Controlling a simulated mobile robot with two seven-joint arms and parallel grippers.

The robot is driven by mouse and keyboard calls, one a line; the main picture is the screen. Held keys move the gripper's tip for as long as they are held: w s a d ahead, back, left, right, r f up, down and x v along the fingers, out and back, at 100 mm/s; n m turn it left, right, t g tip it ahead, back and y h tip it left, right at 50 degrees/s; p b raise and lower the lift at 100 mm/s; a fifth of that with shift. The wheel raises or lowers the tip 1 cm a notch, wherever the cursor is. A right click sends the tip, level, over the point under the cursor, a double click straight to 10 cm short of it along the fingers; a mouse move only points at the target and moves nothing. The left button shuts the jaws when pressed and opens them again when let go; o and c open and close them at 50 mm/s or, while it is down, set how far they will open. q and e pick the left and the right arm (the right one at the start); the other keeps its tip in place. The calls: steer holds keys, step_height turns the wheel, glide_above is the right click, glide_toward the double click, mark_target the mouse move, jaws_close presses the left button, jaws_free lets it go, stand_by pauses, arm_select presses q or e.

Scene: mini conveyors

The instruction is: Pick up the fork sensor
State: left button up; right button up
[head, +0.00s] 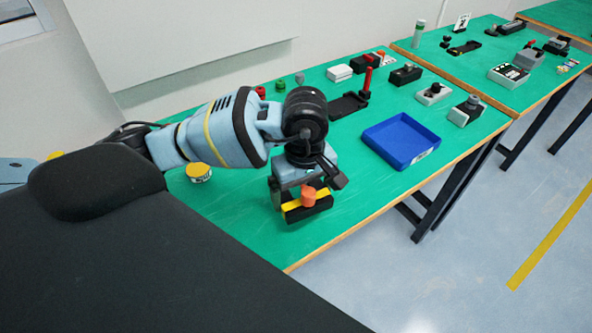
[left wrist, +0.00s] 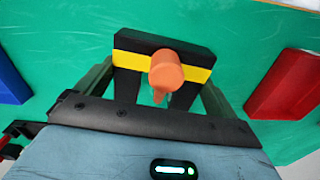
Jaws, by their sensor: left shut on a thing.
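The fork sensor (head: 292,212) is a black U-shaped block with a yellow band and an orange round stub. My left gripper (head: 303,190) points down at the near part of the green table and is shut on it. In the left wrist view, the fork sensor (left wrist: 138,45) lies across the fingertips of my left gripper (left wrist: 158,90), its two black prongs pointing back between the fingers. Whether it touches the table or hangs just above it is hard to tell. My right gripper is not in view.
A blue tray (head: 385,151) lies right of my left gripper on the green table (head: 342,205). A yellow-rimmed round thing (head: 199,170) lies left. Several small devices line the back. In the left wrist view, a red block (left wrist: 285,85) lies at right. The near table edge is close.

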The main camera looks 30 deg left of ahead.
arm_select(q)
steer(key=s+d, duration=0.4)
steer(key=d, duration=0.1)
steer(key=shift+s+r, duration=0.15)
steer(key=shift+r, duration=0.15)
